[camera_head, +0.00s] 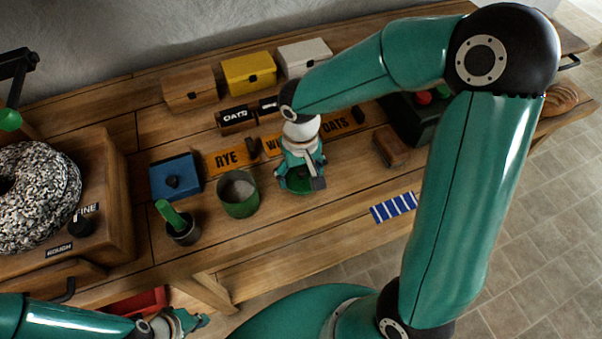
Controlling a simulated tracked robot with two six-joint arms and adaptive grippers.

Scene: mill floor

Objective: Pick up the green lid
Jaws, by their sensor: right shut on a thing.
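The green lid (298,188) is on the bench top or just above it, right of the green canister; I cannot tell if it touches the wood. My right gripper (302,182) points down over the lid and is shut on it, hiding much of it. The green canister (238,205) stands open, with pale contents showing inside. My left gripper (190,322) is low at the bottom edge, in front of the bench and far from the lid; its finger opening is unclear.
A blue box (175,176) and a dark cup with a green-handled tool (182,228) stand left of the canister. Behind are label boards (228,159) and several boxes (248,73). A brown block (391,149) and blue striped cloth (394,207) lie right. A millstone (38,195) stands far left.

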